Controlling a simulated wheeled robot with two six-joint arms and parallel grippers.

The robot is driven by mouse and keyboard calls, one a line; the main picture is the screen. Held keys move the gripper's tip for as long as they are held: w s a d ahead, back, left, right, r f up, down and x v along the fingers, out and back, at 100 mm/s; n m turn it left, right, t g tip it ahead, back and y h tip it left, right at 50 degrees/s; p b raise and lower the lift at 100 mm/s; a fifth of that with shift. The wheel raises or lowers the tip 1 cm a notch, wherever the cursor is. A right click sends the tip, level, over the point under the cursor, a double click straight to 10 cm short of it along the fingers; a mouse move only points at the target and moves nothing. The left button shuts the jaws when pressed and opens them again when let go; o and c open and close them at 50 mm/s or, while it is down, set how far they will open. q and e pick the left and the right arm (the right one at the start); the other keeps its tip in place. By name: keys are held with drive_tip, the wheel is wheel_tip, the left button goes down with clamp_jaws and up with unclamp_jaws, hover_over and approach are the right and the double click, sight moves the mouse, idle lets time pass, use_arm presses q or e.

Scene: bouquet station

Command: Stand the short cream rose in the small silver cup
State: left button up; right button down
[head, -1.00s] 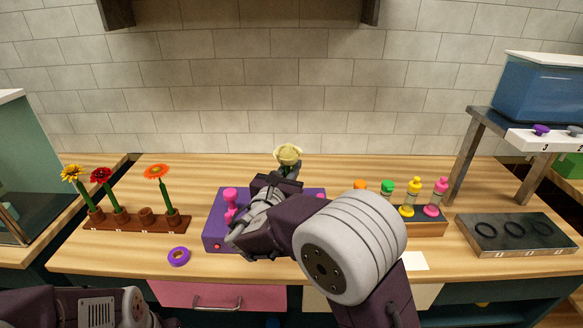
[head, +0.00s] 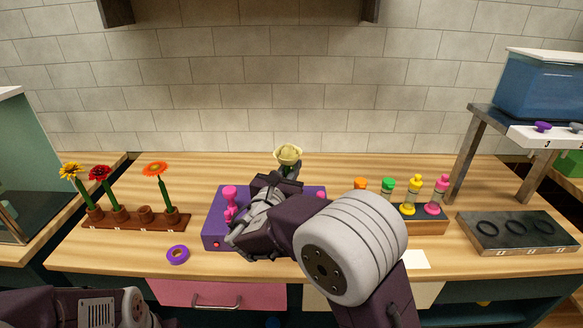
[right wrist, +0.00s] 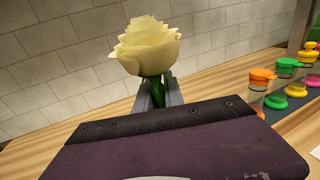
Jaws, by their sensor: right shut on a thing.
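The cream rose (head: 288,154) stands upright above the far part of the counter in the head view, its bloom at the top. My right gripper (head: 287,176) is shut on its green stem just below the bloom. In the right wrist view the cream rose (right wrist: 147,45) is large, and the fingers of my right gripper (right wrist: 158,92) close on its stem. The lower stem is hidden behind my wrist. I cannot make out the small silver cup in either view. My left arm shows at the lower left, but its gripper is out of view.
A purple box (head: 214,229) with a pink knob is under my right arm. A brown rack (head: 133,220) with three flowers is at left, a purple ring (head: 177,254) in front. A wooden stand (head: 427,226) with colourful bottles and a dark tray (head: 514,232) are at right.

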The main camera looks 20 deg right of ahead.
drive_tip(key=shift+f, duration=0.25)
drive_tip(key=c, duration=0.8)
unclamp_jaws()
drive_tip(key=v, duration=0.9)
idle(0.3)
idle(0.4)
